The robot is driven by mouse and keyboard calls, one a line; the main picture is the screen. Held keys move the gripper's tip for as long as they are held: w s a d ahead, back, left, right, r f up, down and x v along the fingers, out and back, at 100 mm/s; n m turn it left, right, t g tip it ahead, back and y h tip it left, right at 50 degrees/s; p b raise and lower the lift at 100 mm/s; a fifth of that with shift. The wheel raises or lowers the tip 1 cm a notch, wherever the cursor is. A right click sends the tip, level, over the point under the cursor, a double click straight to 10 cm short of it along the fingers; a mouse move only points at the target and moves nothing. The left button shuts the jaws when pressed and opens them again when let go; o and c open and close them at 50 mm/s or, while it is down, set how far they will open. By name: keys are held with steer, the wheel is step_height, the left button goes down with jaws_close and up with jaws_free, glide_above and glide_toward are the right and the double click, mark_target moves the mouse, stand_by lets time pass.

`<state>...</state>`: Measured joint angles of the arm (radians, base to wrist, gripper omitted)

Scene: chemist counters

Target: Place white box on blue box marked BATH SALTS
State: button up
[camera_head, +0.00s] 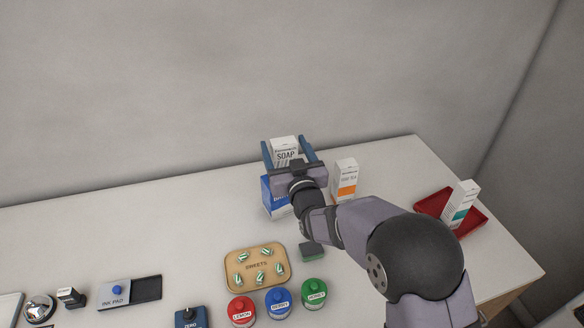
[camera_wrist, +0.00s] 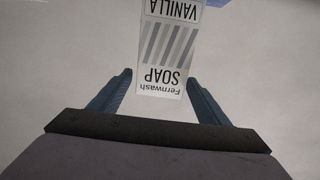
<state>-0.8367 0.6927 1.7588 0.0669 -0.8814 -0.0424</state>
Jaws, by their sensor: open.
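The white box (camera_head: 285,148), marked Fernwash SOAP, is upright between the fingers of my gripper (camera_head: 290,153) in the head view. In the wrist view the white box (camera_wrist: 165,50) shows its SOAP and VANILLA face upside down. My gripper (camera_wrist: 160,97) is open there, with a gap on each side of the box. The blue box (camera_head: 272,198) stands on the counter just below the gripper, its marking partly hidden by my arm. The white box appears above it, but its lower end is hidden, so contact cannot be told.
A white box with an orange band (camera_head: 346,180) stands close right. A red tray (camera_head: 432,202) holds a teal-banded box (camera_head: 461,204). A sweets tray (camera_head: 232,273), several coloured jars (camera_head: 278,302) and an ink pad (camera_head: 115,292) lie in front. The counter's left rear is clear.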

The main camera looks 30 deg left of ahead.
steer(key=b+v, duration=0.2)
steer(key=v, duration=0.5)
steer(key=shift+d, duration=0.1)
stand_by(0.4)
